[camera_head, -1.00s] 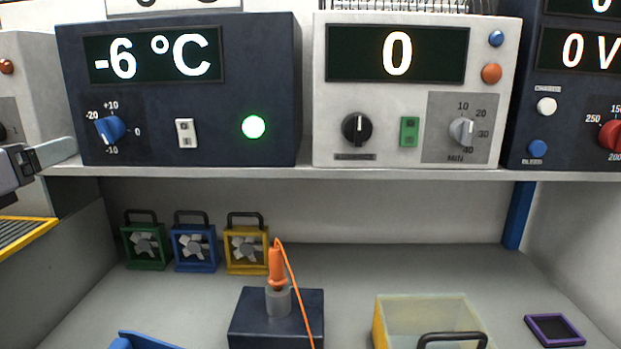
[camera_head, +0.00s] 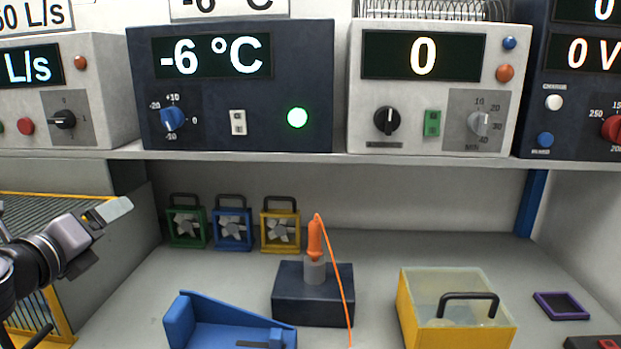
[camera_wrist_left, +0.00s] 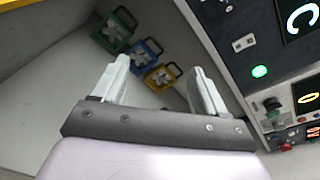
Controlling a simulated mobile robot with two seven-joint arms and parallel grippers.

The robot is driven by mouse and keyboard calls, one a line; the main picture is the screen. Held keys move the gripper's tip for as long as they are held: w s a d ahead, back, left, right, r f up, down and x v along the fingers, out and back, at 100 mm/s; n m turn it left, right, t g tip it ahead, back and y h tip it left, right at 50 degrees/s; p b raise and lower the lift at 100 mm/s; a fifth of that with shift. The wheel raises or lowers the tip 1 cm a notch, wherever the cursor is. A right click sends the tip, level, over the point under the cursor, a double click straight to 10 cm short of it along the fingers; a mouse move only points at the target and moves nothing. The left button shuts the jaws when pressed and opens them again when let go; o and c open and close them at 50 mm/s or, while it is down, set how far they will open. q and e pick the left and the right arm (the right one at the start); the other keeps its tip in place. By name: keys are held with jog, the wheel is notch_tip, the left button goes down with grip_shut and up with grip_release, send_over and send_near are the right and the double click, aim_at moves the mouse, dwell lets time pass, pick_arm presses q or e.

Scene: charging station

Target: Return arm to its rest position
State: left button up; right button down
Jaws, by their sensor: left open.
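My left gripper (camera_head: 108,213) is at the left of the head view, in front of the shelf's left end and above the yellow-framed rack. In the left wrist view its two pale fingers (camera_wrist_left: 158,82) are spread apart with nothing between them. The green, blue and yellow fan units lie beyond the fingers there. The left forearm comes in from the left edge of the head view. My right gripper shows in neither view.
A shelf (camera_head: 340,158) carries a dark unit (camera_head: 220,135) reading -6 °C with a lit green light, and a white timer unit (camera_head: 345,120) reading 0. Below stand three fans (camera_head: 233,228), a blue tray (camera_head: 215,325), an orange tool (camera_head: 314,240) on a dark block (camera_head: 290,300), and a yellow bin (camera_head: 408,318).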

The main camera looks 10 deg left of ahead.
pick_arm(q)
jog(key=s+d+f+n+g, duration=0.35)
jog(key=f+n, duration=0.35)
jog(key=f, duration=0.4)
jog(key=s+d+f+n+g, duration=0.2)
jog(key=s+d+f+n, duration=0.3)
jog(key=f, duration=0.5)
jog(key=s+d+f+n+g+h, duration=0.1)
jog(key=s+d+f+n+g, duration=0.4)
jog(key=s, duration=0.3)
jog(key=s+d+f+n+g+h, duration=0.1)
jog(key=s+d+f+n+g, duration=0.25)
jog(key=s+f+n, duration=0.4)
jog(key=w+d+f+t+h+p, duration=0.2)
jog(key=w+d+f+t+p, duration=0.1)
jog(key=w+d+t+p, duration=0.1)
jog(key=w+t+p, duration=0.1)
jog(key=w+t, duration=0.1)
jog(key=t, duration=0.1)
jog(key=shift+t, duration=0.3)
